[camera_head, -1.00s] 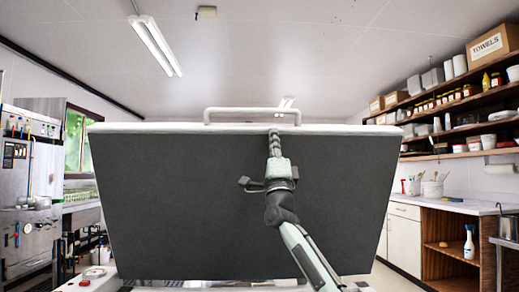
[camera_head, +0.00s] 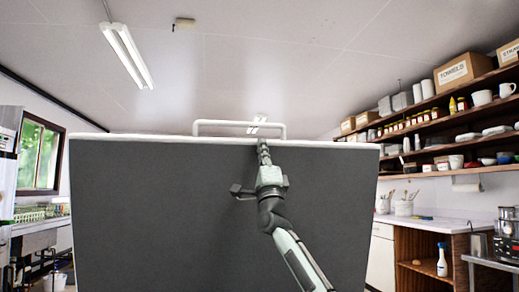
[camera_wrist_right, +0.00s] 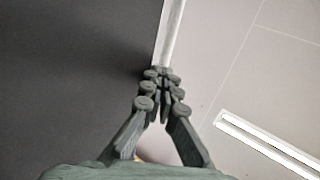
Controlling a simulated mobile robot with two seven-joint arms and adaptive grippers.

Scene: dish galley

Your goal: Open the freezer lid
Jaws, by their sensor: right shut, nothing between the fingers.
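The freezer lid (camera_head: 160,215) stands raised in front of me, its dark grey underside facing me and its pale rim along the top. A pale bar handle (camera_head: 225,123) shows above the top rim. My right gripper (camera_head: 264,146) is at the top rim, right of the lid's middle and below the handle's right end. In the wrist view, my right gripper (camera_wrist_right: 163,78) is shut and empty, its fingertips by the edge of the dark lid panel (camera_wrist_right: 60,70). I cannot tell whether they touch it. My left gripper is not in view. The freezer body is hidden.
Wooden shelves (camera_head: 455,107) with boxes and crockery line the right wall. Below them is a counter (camera_head: 440,226) with a spray bottle (camera_head: 442,260) in its open bay. A window (camera_head: 38,155) and sink area are at the left. The space above the lid is clear.

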